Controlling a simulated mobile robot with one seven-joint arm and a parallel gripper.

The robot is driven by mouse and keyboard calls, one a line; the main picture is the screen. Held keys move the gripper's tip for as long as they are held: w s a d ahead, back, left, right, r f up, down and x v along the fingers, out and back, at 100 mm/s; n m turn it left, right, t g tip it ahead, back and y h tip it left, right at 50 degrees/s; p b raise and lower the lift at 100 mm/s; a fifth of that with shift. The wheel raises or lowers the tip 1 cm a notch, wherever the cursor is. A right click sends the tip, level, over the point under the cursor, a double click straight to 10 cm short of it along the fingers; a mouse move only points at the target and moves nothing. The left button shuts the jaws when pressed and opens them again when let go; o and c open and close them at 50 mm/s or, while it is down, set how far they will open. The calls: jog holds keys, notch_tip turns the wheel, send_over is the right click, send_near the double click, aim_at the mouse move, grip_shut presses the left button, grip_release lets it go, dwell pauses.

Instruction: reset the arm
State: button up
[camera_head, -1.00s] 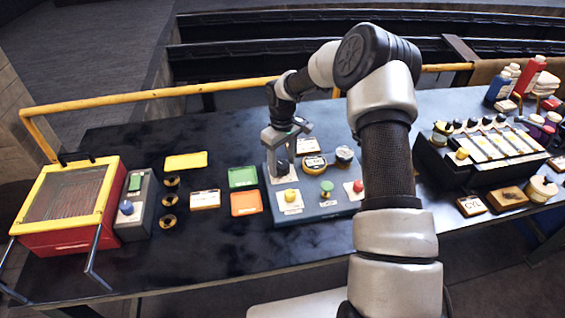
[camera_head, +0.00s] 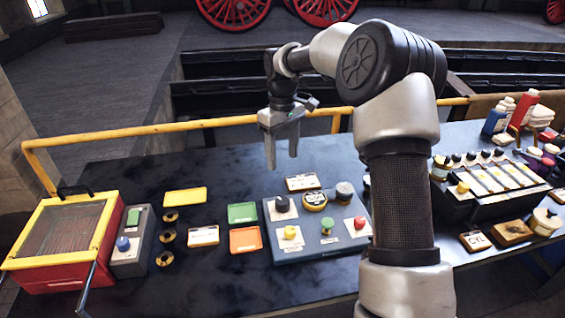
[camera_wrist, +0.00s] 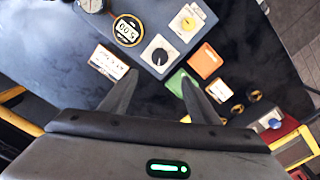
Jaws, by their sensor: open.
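My gripper (camera_head: 282,150) is raised above the back part of the dark bench (camera_head: 120,180), behind the grey control panel (camera_head: 345,242). Its two fingers point down, apart, with nothing between them. In the wrist view my gripper (camera_wrist: 157,95) also shows open and empty. My arm reaches up from the lower right and hides part of the bench right of the panel.
A red and yellow box (camera_head: 60,245) stands at the left end beside a grey switch box (camera_head: 131,243). A yellow rail (camera_head: 240,121) runs along the back edge. A switch rack (camera_head: 490,185) and bottles (camera_head: 497,116) stand at the right.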

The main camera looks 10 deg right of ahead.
jog(key=s+r+m+t+h, duration=0.2)
jog(key=s+r+t, duration=0.1)
jog(key=s+r, duration=1.2)
jog(key=s+m+t+y, duration=0.2)
jog(key=s+m, duration=0.2)
jog(key=s, duration=1.5)
jog(key=shift+f+m+t+p, duration=0.3)
jog(key=shift+f+p, duration=0.1)
jog(key=shift+f, duration=0.05)
